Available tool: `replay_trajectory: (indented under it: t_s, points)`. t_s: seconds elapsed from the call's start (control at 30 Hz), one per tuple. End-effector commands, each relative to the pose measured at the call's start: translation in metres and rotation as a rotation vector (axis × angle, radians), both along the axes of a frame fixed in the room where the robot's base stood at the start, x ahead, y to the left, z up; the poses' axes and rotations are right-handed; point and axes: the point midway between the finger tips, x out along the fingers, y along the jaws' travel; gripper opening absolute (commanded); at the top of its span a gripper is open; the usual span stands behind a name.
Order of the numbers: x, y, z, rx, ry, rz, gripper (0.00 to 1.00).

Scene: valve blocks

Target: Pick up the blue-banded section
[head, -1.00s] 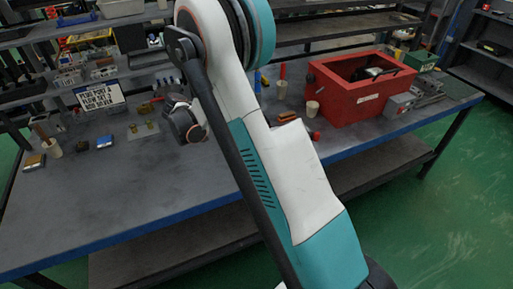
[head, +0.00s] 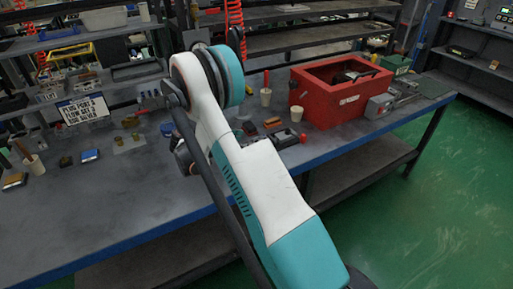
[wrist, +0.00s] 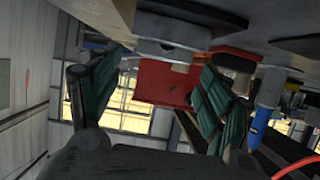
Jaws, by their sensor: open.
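A block with a blue band (head: 88,155) lies flat on the bench in the head view, left of centre. A block with a yellow-orange band (head: 14,181) lies farther left. My gripper (head: 185,158) is low over the bench, right of the blue-banded block and apart from it; my arm hides much of it. In the wrist view my gripper (wrist: 160,68) is open, with nothing held between its fingers. That view is upside down, with a grey block (wrist: 172,50) beyond the fingers. A small blue patch (head: 167,129) shows beside my wrist; I cannot tell what it is.
A red box (head: 342,92) stands at the bench's right; it also shows in the wrist view (wrist: 165,85). A sign (head: 83,109), brass fittings (head: 128,140) and cups (head: 265,97) stand around. The front left of the bench (head: 100,215) is clear.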

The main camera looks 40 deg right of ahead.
Motion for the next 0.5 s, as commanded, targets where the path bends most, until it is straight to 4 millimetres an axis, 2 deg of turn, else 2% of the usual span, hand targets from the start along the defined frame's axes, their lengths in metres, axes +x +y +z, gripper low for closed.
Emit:
replay_trajectory:
  t_s: [0.17, 0.5]
  points:
    - [-0.002, -0.008, -0.004, 0.000, 0.000, 0.000, 0.72]
    - [-0.012, -0.047, -0.022, 0.000, 0.000, -0.001, 0.72]
